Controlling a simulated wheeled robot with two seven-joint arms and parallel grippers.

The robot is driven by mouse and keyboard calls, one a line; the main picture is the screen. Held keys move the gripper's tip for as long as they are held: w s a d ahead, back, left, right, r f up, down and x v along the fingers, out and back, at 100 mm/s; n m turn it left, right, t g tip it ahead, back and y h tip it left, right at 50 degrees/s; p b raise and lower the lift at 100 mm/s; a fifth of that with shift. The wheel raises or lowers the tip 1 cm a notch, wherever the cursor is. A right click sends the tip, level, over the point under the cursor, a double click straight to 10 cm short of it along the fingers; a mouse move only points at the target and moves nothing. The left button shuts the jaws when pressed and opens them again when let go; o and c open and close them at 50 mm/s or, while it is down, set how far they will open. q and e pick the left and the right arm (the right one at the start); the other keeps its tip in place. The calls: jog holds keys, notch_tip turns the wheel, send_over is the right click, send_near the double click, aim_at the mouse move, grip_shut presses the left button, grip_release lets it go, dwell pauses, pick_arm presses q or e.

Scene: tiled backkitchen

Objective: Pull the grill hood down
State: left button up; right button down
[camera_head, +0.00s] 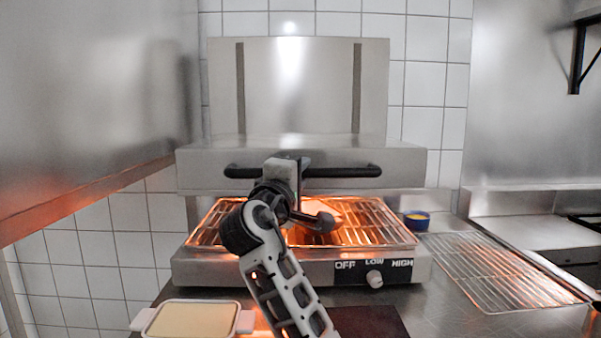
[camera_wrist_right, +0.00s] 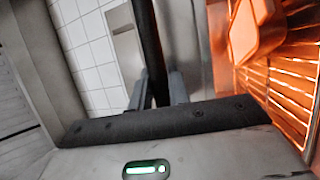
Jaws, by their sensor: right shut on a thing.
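The grill hood (camera_head: 300,152) is a metal box with a long black handle bar (camera_head: 345,172) across its front. It sits raised above the glowing grill rack (camera_head: 375,222), with a gap between them. My right gripper (camera_head: 298,168) is at the middle of the handle and shut on it. In the right wrist view the black handle (camera_wrist_right: 148,45) runs between the two fingers (camera_wrist_right: 160,90). My right arm hides part of the rack and the grill's front. My left gripper is in neither view.
An orange-lit piece of food or block (camera_wrist_right: 250,30) lies on the rack. A white-rimmed tray (camera_head: 193,319) is at the front left. A small blue bowl (camera_head: 417,221) and a wire rack (camera_head: 500,272) are on the right counter. A metal wall panel (camera_head: 90,100) is close on the left.

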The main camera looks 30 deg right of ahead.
jog(key=c, duration=1.3)
grip_release()
jog(key=shift+f, duration=0.45)
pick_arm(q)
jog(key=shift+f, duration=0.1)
pick_arm(e)
jog(key=shift+r, duration=0.15)
pick_arm(q)
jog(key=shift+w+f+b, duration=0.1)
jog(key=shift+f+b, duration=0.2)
jog(key=shift+b, duration=0.65)
pick_arm(e)
jog(key=v, duration=1.6)
jog(key=shift+a+r, duration=0.1)
